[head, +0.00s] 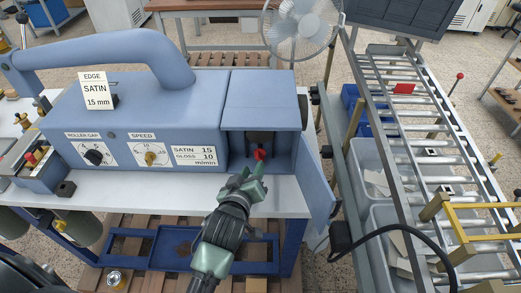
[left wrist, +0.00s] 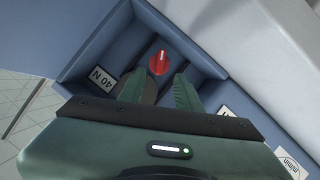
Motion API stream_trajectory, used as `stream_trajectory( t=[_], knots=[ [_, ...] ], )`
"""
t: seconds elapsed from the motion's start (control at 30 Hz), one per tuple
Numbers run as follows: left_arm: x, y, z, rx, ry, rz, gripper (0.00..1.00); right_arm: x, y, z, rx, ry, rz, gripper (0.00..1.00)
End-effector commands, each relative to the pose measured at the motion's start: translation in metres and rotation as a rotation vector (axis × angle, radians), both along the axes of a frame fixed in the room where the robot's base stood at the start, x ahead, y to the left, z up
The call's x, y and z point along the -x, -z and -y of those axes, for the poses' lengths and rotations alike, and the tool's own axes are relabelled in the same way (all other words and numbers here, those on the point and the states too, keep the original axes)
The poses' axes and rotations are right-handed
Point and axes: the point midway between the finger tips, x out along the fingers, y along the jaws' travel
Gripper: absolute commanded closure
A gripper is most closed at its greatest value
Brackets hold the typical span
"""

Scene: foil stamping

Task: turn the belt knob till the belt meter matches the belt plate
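The red knob (head: 260,154) sits inside an open bay at the right end of the blue machine. In the left wrist view the red knob (left wrist: 159,63) shows a pale pointer line and lies just beyond my fingertips. My left gripper (head: 252,178) reaches into the bay from below. In its wrist view the left gripper (left wrist: 160,86) is open, with its fingers apart and nothing between them. A plate reading "40 N" (left wrist: 103,81) is left of the fingers. A dark round part, perhaps the meter, is mostly hidden behind the left finger. My right gripper is not in view.
The bay's blue door (head: 314,185) hangs open on the right. The machine front has a roller gap knob (head: 94,157) and a speed knob (head: 151,158). A card reading "EDGE SATIN 15 mm" (head: 96,91) stands on top. A roller conveyor (head: 425,130) is at the right.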

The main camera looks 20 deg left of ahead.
Motion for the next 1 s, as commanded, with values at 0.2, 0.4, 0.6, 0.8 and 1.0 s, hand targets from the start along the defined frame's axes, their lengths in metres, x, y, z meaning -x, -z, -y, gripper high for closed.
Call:
stream_trajectory(
  t=[0.2,0.4,0.6,0.8,1.0],
  knots=[
    [-0.032,0.009,-0.002,-0.003,0.002,-0.001,0.66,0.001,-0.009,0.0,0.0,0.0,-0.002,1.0],
    [-0.058,0.019,-0.004,-0.001,0.001,0.0,0.66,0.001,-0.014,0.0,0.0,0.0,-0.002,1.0],
    [-0.068,0.024,-0.005,-0.001,0.001,-0.001,0.66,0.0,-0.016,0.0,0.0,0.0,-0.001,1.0],
    [-0.068,0.025,-0.005,-0.001,0.001,-0.001,0.66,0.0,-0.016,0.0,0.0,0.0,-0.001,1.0],
    [-0.068,0.024,-0.005,-0.001,0.001,-0.001,1.0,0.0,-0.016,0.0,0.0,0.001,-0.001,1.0]
  ],
)
